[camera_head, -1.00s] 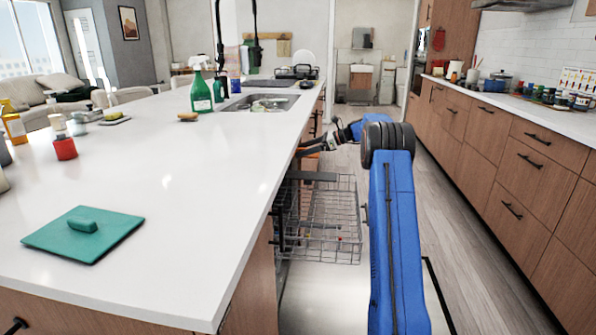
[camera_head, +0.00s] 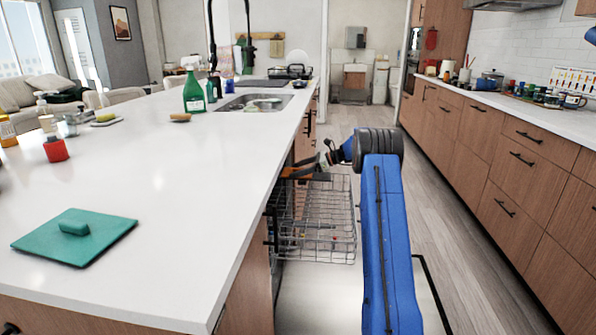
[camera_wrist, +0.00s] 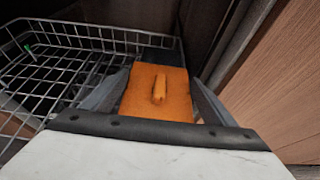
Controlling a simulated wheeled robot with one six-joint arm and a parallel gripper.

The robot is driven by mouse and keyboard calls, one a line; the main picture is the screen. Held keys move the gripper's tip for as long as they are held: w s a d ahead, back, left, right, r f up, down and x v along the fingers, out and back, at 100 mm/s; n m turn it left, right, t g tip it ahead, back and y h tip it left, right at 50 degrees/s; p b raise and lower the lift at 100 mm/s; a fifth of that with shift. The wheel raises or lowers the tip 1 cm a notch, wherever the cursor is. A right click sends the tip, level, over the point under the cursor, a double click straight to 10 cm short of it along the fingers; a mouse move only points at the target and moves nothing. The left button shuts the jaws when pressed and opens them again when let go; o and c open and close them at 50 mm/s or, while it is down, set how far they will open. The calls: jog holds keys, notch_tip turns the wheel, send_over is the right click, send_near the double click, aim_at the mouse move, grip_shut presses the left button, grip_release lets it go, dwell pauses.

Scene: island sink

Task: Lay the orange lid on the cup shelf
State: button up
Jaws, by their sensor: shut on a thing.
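The orange lid (camera_wrist: 172,103) is a flat plate with a raised bar handle, held between the two fingers of my gripper (camera_wrist: 158,92) in the wrist view. In the head view the lid (camera_head: 298,173) shows as a thin orange edge by the counter side, just above the upper back part of the wire rack (camera_head: 330,222). My gripper (camera_head: 312,168) is shut on it there. The cup shelf is not clearly distinguishable; a dark flat patch (camera_wrist: 160,55) lies just beyond the lid at the rack's edge.
The dishwasher rack is pulled out beside the island counter (camera_head: 150,180). A green square lid (camera_head: 75,236) lies on the counter near its front edge. A green bottle (camera_head: 195,92) stands by the sink (camera_head: 255,103). Wooden drawers (camera_head: 500,170) line the right side, with open floor between.

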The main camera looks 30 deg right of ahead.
jog(key=o, duration=1.1)
jog(key=shift+f, duration=0.15)
jog(key=shift+s+d+r, duration=0.15)
jog(key=shift+d+r, duration=0.1)
jog(key=v, duration=1.1)
jog(key=shift+s+d, duration=0.1)
jog(key=shift+s, duration=0.05)
